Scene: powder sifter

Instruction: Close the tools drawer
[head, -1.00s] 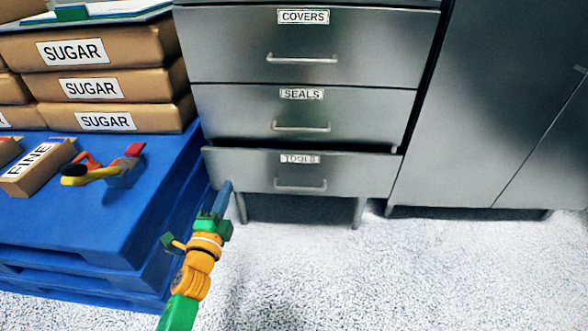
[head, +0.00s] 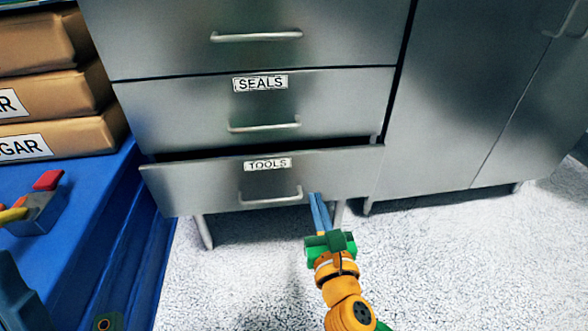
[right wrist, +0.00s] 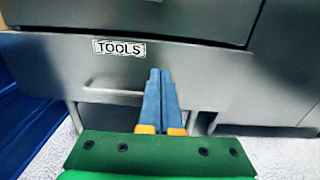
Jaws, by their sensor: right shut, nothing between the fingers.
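The tools drawer (head: 215,180) is the lowest drawer of the metal cabinet and stands partly open, with a dark gap above its front. Its front, TOOLS label and bar handle (head: 270,199) show in the head view. My right gripper (head: 318,197) is shut and empty, its fingertips in front of the drawer's lower right part, just right of the handle. In the right wrist view the shut fingers (right wrist: 159,72) point at the drawer front (right wrist: 220,75), right of the label. I cannot tell whether they touch it.
The seals drawer (head: 180,115) above is shut. A tall metal cupboard (head: 460,100) stands at the right. The speckled floor (head: 440,265) in front is clear.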

